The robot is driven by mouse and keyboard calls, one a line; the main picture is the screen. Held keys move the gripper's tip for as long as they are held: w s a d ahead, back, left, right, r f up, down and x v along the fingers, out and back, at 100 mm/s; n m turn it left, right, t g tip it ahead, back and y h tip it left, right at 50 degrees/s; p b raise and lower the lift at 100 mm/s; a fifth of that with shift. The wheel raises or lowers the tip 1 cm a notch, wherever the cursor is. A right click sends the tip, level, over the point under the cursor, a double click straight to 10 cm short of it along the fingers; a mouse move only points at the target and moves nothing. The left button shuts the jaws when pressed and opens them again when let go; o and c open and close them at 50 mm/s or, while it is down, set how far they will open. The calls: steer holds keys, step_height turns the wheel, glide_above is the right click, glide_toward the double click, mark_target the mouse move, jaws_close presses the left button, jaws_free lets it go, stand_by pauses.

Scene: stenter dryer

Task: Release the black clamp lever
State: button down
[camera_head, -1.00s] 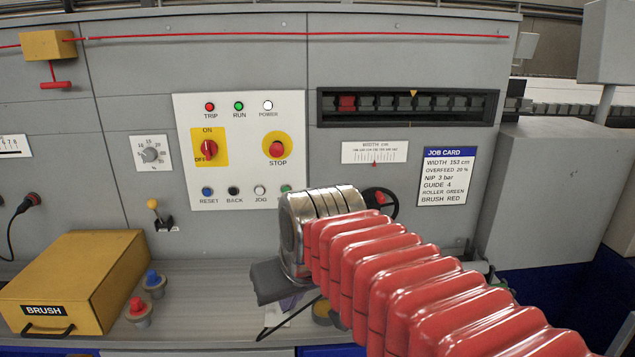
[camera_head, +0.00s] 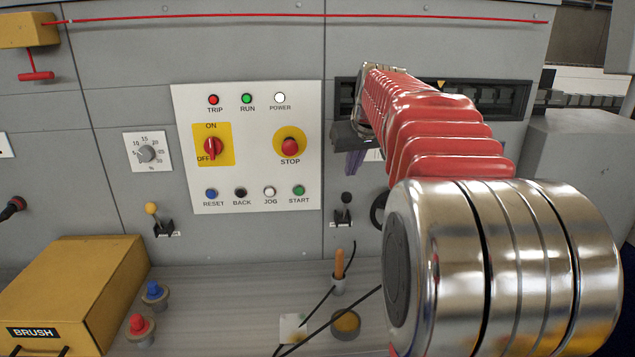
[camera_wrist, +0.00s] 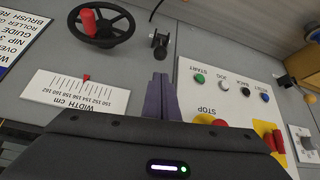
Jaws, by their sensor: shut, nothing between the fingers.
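The black clamp lever (camera_head: 345,208) is a small black-knobbed lever on the grey front, just right of the button panel and above the worktop. In the wrist view it shows at the top middle (camera_wrist: 160,43), beyond the fingertips. My gripper (camera_head: 354,168) is in front of the wall, above and slightly right of the lever in the head view. Its purple fingers (camera_wrist: 160,88) are shut together and empty. They point toward the lever and appear apart from it.
The handwheel (camera_wrist: 100,26) with its red handle is beside the lever. The button panel (camera_head: 250,180) stands on the other side. A yellow-knobbed lever (camera_head: 153,210) is farther left. A brown-handled tool (camera_head: 339,264), cables and the yellow BRUSH box (camera_head: 75,285) are on the worktop.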

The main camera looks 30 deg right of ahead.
steer(key=shift+w+d, duration=0.3)
steer(key=shift+a, duration=0.1)
glide_above(345, 207)
steer(key=f, duration=0.8)
steer(key=shift+w+f, duration=0.1)
steer(key=shift+w, duration=0.25)
steer(key=shift+s, duration=0.15)
